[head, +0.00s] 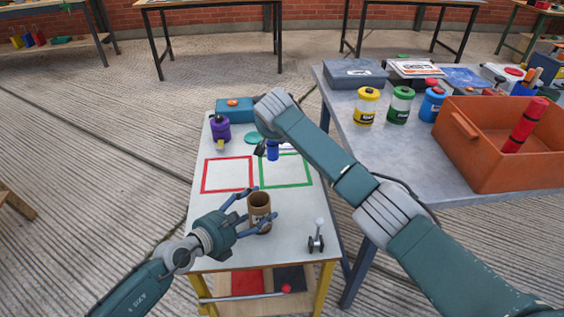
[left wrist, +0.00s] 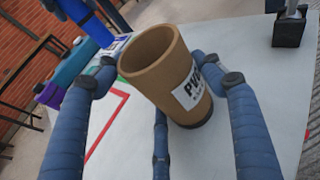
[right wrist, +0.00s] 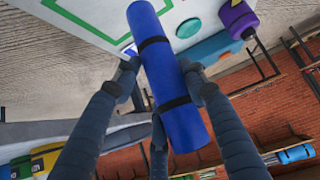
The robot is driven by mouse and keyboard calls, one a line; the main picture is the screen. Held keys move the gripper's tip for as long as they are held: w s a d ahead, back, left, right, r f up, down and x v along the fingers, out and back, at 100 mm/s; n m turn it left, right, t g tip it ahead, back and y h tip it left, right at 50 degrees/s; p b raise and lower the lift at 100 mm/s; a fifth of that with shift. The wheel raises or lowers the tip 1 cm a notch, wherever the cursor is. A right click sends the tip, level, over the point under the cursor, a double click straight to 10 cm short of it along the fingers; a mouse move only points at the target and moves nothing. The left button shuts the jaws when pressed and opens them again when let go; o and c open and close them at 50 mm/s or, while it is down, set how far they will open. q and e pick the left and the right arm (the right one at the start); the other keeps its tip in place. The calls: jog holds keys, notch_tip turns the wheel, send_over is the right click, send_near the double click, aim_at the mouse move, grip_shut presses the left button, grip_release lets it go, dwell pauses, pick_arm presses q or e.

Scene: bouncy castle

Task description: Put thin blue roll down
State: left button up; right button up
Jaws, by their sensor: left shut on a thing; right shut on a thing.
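The thin blue roll (right wrist: 172,80) has two black bands and is held in my right gripper (right wrist: 160,82), shut around its middle. In the head view the roll (head: 272,150) stands roughly upright over the table, by the far edge of the green square outline (head: 286,184). I cannot tell whether its lower end touches the table. It also shows at the top left of the left wrist view (left wrist: 82,18). My left gripper (head: 256,208) is shut on a brown cup (head: 259,202) at the table's near part. The cup (left wrist: 160,62) has a white label, partly hidden.
A red square outline (head: 227,190) lies left of the green one and is empty. A purple jar (head: 220,128), a teal box (head: 235,106) and a green disc (head: 253,137) are behind. A grey table (head: 370,150) at right holds jars and an orange crate (head: 490,165).

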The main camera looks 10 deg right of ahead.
jog(key=d+r+n+y, duration=0.1)
jog(key=d+n+y, duration=0.3)
jog(key=n, duration=0.1)
notch_tip(320, 180, down, 9)
jog(key=shift+w+f+g, duration=0.2)
jog(key=shift+w+g, duration=0.05)
jog(key=shift+g, duration=0.05)
jog(key=o, duration=0.9)
jog(key=shift+f, duration=0.2)
jog(key=o, duration=0.5)
jog(key=shift+c, duration=0.2)
jog(key=shift+r, duration=0.15)
